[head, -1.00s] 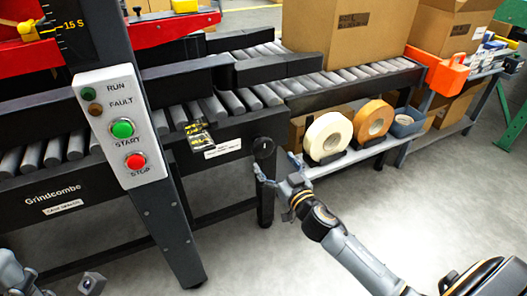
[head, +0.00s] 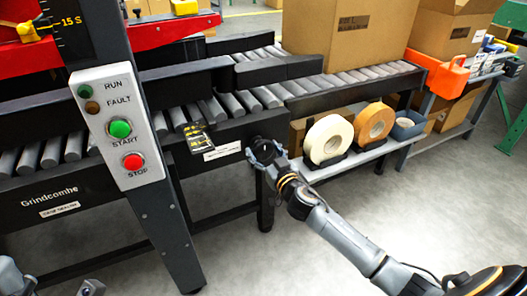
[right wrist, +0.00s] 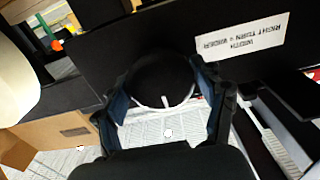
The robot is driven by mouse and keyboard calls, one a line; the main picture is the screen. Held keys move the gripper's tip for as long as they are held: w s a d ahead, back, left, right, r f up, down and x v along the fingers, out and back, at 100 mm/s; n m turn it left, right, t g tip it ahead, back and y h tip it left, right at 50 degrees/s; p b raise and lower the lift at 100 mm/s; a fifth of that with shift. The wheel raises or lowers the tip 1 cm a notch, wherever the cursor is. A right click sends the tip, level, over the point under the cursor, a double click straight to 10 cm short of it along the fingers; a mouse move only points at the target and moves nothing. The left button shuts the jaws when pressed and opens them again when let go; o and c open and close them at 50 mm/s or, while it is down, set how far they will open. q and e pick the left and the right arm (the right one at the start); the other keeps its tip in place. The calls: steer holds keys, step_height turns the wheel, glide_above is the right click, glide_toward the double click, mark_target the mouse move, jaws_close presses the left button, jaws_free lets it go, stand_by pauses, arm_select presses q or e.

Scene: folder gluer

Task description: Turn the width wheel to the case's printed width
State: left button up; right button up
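The width wheel (right wrist: 163,78) is a dark round knob with a pale lower rim and a short white mark, on the front of the conveyor frame. In the head view my right gripper (head: 262,152) covers most of it. In the right wrist view my right gripper's fingers (right wrist: 165,95) stand spread on either side of the wheel, very close to it; firm contact is not clear. A white label (right wrist: 242,37) beside the wheel reads upside down "WIDTH RIGHT TURN = WIDER". A large cardboard case (head: 350,30) sits on the rollers; its print is too small to read. Only a bit of my left gripper (head: 90,288) shows.
A control panel (head: 120,128) with START and STOP buttons stands at the left on a dark post. Tape rolls (head: 328,139) sit on a low shelf (head: 345,160) right of the wheel. An orange holder (head: 437,72) is farther right. The floor in front is clear.

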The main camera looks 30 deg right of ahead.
steer(key=c, duration=0.5)
steer(key=shift+n, duration=0.3)
